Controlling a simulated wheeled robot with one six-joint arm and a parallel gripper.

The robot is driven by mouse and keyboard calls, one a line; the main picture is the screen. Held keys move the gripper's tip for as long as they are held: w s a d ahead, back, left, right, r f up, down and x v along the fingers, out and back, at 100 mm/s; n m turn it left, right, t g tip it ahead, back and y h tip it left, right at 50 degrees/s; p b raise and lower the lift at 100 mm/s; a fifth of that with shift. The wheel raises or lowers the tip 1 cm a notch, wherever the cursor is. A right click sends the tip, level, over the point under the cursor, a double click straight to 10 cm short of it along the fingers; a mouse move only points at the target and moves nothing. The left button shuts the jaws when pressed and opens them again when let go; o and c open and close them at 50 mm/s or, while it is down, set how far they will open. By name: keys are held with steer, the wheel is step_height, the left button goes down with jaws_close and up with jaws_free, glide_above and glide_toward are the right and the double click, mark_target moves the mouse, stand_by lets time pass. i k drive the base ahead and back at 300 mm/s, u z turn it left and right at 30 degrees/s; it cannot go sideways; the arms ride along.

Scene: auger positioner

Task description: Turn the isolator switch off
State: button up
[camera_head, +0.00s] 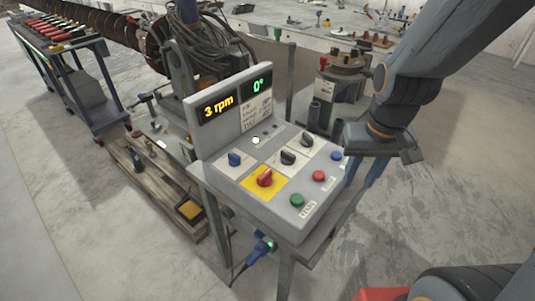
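A grey control panel (238,185) stands on a metal stand in the middle of the view. On its near left part is a red rotary knob (265,178) on a yellow plate (250,185), which looks like the isolator switch. The knob's handle points obliquely; I cannot read its position marks. My gripper (383,150) hangs at the end of my dark grey arm, to the right of the panel and apart from the red knob.
The panel also carries a blue knob (235,158), black knobs (288,157), red (319,175) and green (297,200) buttons. Its displays (218,108) read "3 rpm" and "0°". A large auger (85,20) and cables lie behind. A tool cart (70,60) stands left. Floor is open in front.

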mark_target(265, 179)
steer(key=k, duration=1)
steer(key=u, duration=1.7)
steer(key=i, duration=1.05)
steer(key=z, duration=1.75)
